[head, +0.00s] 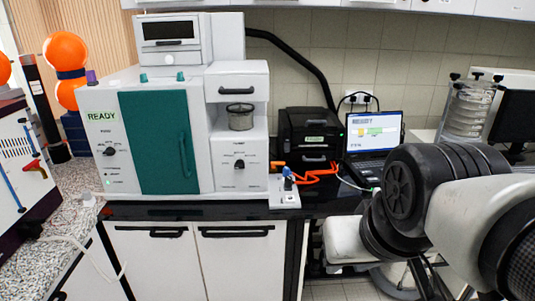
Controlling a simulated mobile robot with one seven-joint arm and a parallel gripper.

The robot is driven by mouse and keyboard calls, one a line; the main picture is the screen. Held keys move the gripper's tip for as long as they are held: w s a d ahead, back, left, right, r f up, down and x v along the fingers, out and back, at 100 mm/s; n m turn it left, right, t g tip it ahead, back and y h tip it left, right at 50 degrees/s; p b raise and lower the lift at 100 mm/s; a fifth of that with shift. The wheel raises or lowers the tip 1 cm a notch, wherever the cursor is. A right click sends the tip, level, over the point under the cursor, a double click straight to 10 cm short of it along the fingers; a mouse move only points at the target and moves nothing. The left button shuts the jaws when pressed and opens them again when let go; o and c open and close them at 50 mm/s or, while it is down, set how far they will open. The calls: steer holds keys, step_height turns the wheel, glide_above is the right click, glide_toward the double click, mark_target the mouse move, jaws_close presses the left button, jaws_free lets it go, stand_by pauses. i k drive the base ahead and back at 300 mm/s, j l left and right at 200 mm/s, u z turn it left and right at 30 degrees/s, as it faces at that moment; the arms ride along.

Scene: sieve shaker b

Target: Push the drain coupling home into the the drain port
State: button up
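A small fitting with a blue top (287,178) stands upright on a white plate (286,199) at the counter's front edge. An orange hose (316,174) curls behind and right of it, with an orange end piece (277,165) against the white machine's right side. I cannot tell which of these small parts is the drain coupling or the drain port, or whether any are joined. My arm comes in from the right. Its white end block (343,240) hangs in front of the counter, right of and below the plate, apart from it. My gripper's fingers cannot be made out.
The white machine (230,80) with a teal door (157,142) fills the counter's left. A black box (308,135) and a laptop (374,140) stand behind the hose. A thin pale cable runs near the laptop. Cabinet doors (240,265) lie below the counter.

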mark_target(289, 183)
steer(key=i, duration=1.5)
